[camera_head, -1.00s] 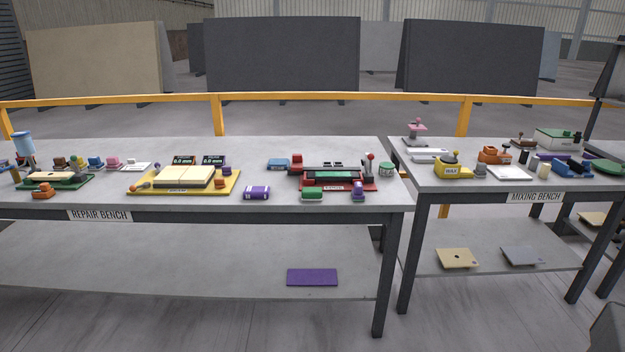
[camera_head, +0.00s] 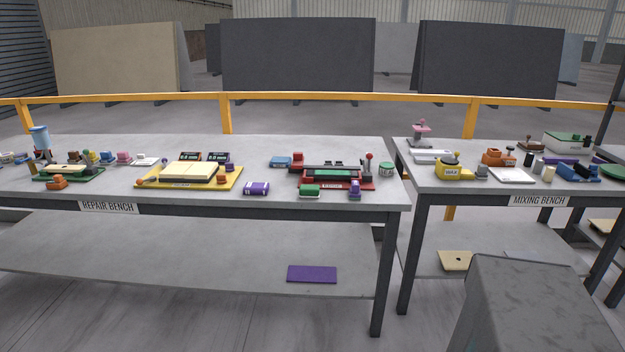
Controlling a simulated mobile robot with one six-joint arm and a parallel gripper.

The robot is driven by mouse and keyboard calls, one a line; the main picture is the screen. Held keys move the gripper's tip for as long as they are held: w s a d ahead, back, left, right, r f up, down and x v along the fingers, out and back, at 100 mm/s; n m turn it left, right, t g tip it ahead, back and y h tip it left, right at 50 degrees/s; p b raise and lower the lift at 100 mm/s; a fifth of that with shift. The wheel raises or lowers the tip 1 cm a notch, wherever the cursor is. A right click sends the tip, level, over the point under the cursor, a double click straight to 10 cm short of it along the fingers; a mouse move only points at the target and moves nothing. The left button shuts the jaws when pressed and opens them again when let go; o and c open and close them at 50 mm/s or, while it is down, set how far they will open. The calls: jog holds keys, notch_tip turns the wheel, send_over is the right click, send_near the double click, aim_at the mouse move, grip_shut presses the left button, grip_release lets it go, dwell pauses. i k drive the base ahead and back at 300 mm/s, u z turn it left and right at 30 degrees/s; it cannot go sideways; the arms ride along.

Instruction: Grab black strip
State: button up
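I cannot clearly pick out a loose black strip in the head view. A dark bar with small black blocks lies along the back of the red-framed device (camera_head: 336,176) on the repair bench (camera_head: 90,181); it looks like part of that device. A small black upright piece (camera_head: 528,159) stands on the mixing bench (camera_head: 428,178), too small to identify. A large grey angular part at the bottom right appears to be my own arm. My gripper's fingers are not in view.
A yellow tray (camera_head: 233,184) with cream blocks, a purple box (camera_head: 256,188) and a green block (camera_head: 309,191) sit on the repair bench. A gap separates the benches. A purple plate (camera_head: 312,274) lies on the lower shelf.

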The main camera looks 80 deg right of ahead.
aim_at(342, 174)
jog(key=u, duration=0.95)
jog(key=k, duration=1.7)
jog(key=z, duration=1.2)
